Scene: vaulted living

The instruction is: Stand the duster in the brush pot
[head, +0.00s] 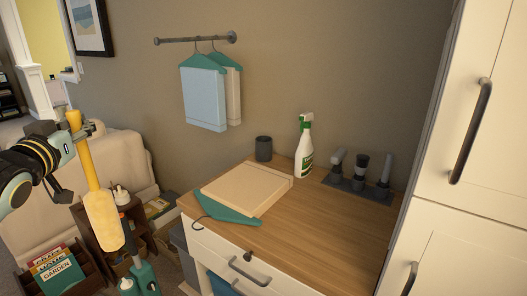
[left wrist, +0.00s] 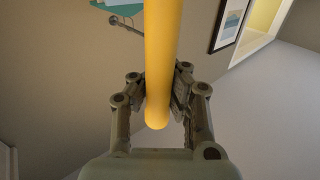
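The duster (head: 102,215) has a yellow handle and a fluffy pale-yellow head. It hangs head down, slightly tilted, at the left of the head view. My left gripper (head: 82,135) is shut around its handle near the top. In the left wrist view the handle (left wrist: 160,60) runs between the two fingers of the gripper (left wrist: 161,92). The brush pot (head: 264,149) is a small dark grey cup standing upright at the back of the wooden counter, right of the duster and apart from it. My right gripper is not in view.
The counter (head: 330,240) holds a folded cream garment (head: 245,187) with a teal hanger (head: 227,214), a spray bottle (head: 304,155) and a rack of brushes (head: 357,187). Clothes (head: 203,95) hang on a wall rail above. A white cabinet (head: 470,180) borders the right.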

